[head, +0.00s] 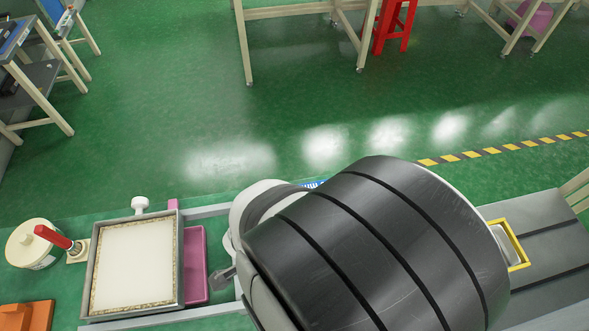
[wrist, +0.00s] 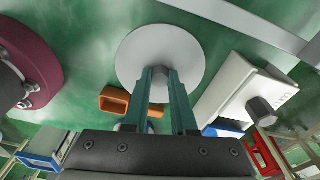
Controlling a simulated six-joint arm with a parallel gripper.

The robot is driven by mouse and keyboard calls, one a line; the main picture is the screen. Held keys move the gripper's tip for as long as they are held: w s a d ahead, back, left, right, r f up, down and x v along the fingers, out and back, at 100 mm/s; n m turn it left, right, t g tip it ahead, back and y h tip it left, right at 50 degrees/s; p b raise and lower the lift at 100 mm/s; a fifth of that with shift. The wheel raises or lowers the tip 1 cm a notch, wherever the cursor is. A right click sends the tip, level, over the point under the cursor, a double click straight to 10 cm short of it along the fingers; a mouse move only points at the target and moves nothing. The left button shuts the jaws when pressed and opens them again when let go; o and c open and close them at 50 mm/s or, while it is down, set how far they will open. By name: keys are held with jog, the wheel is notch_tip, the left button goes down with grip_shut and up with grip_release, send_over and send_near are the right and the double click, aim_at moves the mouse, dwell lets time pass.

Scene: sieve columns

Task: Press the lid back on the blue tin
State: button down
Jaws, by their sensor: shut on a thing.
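My gripper (wrist: 166,72) shows in the wrist view, its two teal fingers close together. It is shut on a pale grey round disc (wrist: 160,38), which looks like the lid. The part between the fingertips is too small to make out. In the head view my dark arm hides the gripper and the lid. I cannot pick out the blue tin for sure. A small blue patch (head: 313,184) shows behind my arm in the head view, and a blue piece (wrist: 226,128) shows right of the fingers in the wrist view.
A square tray (head: 88,285) with a white sheet stands at left, beside a pink tray (head: 195,262). A cream round container (head: 28,248), a red handle (head: 52,236) and an orange block (head: 27,316) lie further left. A yellow frame (head: 519,252) is at right.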

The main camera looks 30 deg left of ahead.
jog(key=w+d+r+n, duration=0.3)
jog(key=w+d+r, duration=0.1)
jog(key=w+d, duration=0.3)
jog(key=w+d+r+n, duration=0.4)
jog(key=w+d, duration=0.4)
jog(key=d, duration=0.1)
jog(key=shift+w+d+r+n+y, duration=0.25)
jog(key=shift+d+n+y, duration=0.05)
jog(key=shift+d+y, duration=0.1)
jog(key=shift+a, duration=0.1)
jog(key=shift+f, duration=3.25)
jog(key=shift+f, duration=0.5)
jog(key=shift+c, duration=0.9)
grip_release()
